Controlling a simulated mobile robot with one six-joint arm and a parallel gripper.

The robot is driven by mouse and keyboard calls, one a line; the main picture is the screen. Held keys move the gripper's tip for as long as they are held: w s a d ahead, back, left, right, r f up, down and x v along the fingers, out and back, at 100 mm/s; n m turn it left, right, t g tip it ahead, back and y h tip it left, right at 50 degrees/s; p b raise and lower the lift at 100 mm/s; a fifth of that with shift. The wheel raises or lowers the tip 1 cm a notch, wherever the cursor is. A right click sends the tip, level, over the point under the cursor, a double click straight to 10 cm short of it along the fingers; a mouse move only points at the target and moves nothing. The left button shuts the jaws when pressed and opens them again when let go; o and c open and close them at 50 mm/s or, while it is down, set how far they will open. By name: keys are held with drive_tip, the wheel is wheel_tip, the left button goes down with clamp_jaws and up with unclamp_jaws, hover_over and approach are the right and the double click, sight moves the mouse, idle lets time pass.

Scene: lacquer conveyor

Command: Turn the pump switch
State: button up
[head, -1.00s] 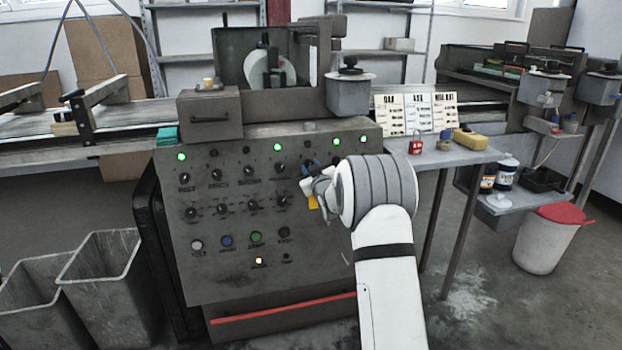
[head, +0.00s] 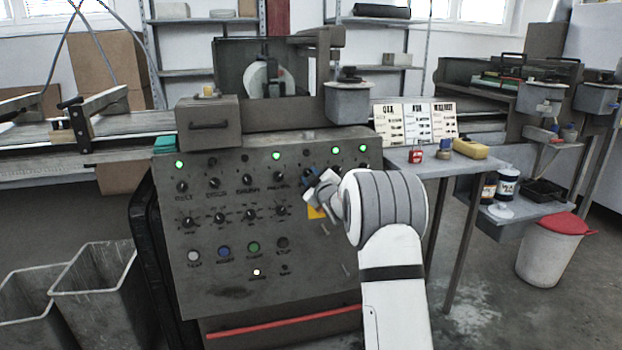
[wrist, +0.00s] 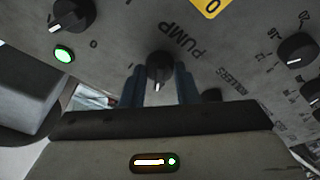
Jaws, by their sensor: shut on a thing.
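The pump switch (wrist: 159,70) is a black rotary knob with a pale pointer mark, on the grey panel beside the printed word PUMP, which appears upside down in the wrist view. My gripper (wrist: 160,88) has its two blue fingers on either side of this knob and is shut on it. In the head view my gripper (head: 312,180) is at the upper right part of the control panel (head: 215,292), and my wrist hides the knob there.
Other black knobs (wrist: 298,50) and a lit green lamp (wrist: 64,54) are close around the gripper. A yellow tag (head: 316,212) is just below it. A grey side table (head: 400,160) with a red padlock (head: 416,152) stands to the right. Grey bins (head: 95,285) stand at left.

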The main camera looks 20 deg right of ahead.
drive_tip(key=o, duration=1)
drive_tip(key=shift+c, duration=0.2)
drive_tip(key=s+p, duration=0.1)
drive_tip(key=s, duration=0.6)
drive_tip(key=shift+s+d, duration=0.4)
